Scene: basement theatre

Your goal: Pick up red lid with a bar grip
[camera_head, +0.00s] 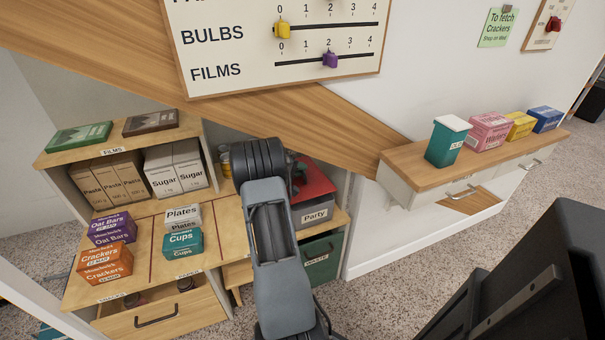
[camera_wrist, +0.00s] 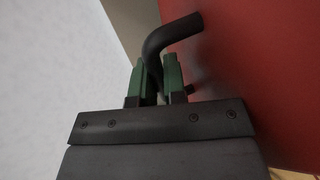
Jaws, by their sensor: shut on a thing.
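The red lid (camera_head: 319,178) shows in the head view at the grey Party box (camera_head: 316,214), partly hidden behind my arm. I cannot tell whether it rests on the box or is raised a little. In the wrist view the red lid (camera_wrist: 262,75) fills the right side, and its black bar grip (camera_wrist: 178,33) bends between the fingers. My gripper (camera_wrist: 157,68) has green fingertips, one on each side of the bar, shut on it. In the head view my fingers are mostly hidden behind my arm.
Left of my arm, a wooden shelf unit (camera_head: 140,225) holds several boxes. A sloping wooden beam (camera_head: 330,122) passes above. A wall shelf (camera_head: 405,160) with several containers is at right.

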